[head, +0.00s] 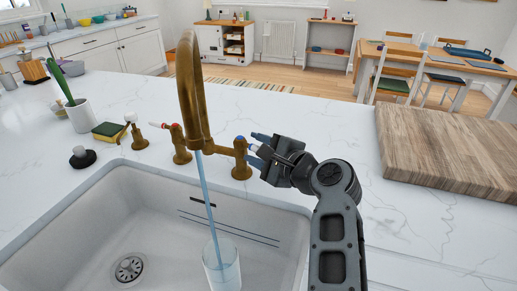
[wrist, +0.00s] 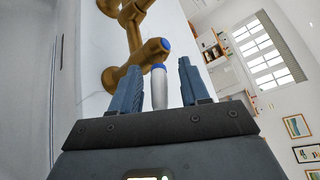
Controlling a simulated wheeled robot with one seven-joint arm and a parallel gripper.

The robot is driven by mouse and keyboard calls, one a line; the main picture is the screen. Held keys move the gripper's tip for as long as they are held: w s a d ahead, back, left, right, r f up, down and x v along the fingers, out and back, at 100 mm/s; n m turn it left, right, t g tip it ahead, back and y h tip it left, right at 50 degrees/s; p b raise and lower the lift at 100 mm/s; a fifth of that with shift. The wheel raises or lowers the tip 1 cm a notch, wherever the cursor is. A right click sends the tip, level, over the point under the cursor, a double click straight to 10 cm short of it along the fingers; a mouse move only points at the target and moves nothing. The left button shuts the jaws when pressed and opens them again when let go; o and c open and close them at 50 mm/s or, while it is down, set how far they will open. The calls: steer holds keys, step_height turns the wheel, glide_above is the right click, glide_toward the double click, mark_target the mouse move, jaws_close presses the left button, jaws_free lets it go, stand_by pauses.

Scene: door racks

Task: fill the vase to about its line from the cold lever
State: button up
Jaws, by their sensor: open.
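A clear glass vase (head: 221,268) stands in the sink under the brass spout (head: 190,90). A stream of water (head: 206,195) runs from the spout down into it. The water level and the line on the vase are not clear to me. My gripper (head: 258,150) is open beside the right valve. In the wrist view, my gripper's fingers (wrist: 160,88) stand on either side of the cold lever, with gaps showing.
The red-marked hot lever (head: 160,126) is on the left valve. A sponge (head: 108,131), a green-handled brush in a white cup (head: 80,115) and a black stopper (head: 83,158) sit left of the tap. A wooden board (head: 450,150) lies to the right. The sink basin (head: 100,225) has free room at left.

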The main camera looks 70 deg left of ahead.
steer(key=v, duration=0.7)
steer(key=shift+d+b, duration=0.3)
steer(key=shift+d, duration=0.1)
steer(key=shift+w, duration=0.1)
